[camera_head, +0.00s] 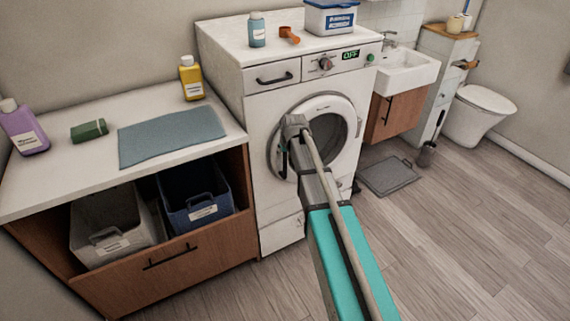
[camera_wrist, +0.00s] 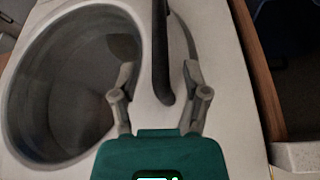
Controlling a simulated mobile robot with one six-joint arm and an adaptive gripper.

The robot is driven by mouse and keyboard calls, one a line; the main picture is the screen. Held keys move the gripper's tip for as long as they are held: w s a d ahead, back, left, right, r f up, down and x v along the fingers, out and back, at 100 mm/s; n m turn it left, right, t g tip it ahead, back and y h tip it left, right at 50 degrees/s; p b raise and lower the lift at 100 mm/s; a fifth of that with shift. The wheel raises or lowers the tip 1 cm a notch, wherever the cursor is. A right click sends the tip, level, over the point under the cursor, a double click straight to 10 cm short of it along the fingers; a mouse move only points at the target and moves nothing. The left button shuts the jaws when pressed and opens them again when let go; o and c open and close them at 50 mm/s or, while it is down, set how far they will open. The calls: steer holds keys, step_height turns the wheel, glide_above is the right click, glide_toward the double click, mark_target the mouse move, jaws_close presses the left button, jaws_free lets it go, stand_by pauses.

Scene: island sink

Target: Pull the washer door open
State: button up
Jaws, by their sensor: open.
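The white washer (camera_head: 258,112) stands in the middle of the head view. Its round door (camera_head: 341,112) is on the front, partly covered by my arm. I cannot tell whether the door is fully closed. A dark upright handle (camera_head: 284,163) sits at the door's left side. In the wrist view the handle (camera_wrist: 161,50) runs down between my two fingers, with the round door glass (camera_wrist: 75,85) to the left. My gripper (camera_wrist: 158,78) is open, one finger on each side of the handle, with gaps showing. In the head view my gripper (camera_head: 286,146) is at the handle, its fingers mostly hidden.
A wooden counter (camera_head: 60,180) with bins stands left of the washer. A small sink (camera_head: 405,75) and toilet (camera_head: 480,112) are to the right. A grey mat (camera_head: 385,176) lies on the floor at the washer's right. The floor (camera_head: 470,230) at right front is clear.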

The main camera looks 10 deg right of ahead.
steer(key=shift+b+x, duration=1.45)
steer(key=shift+x, duration=0.45)
jaws_close()
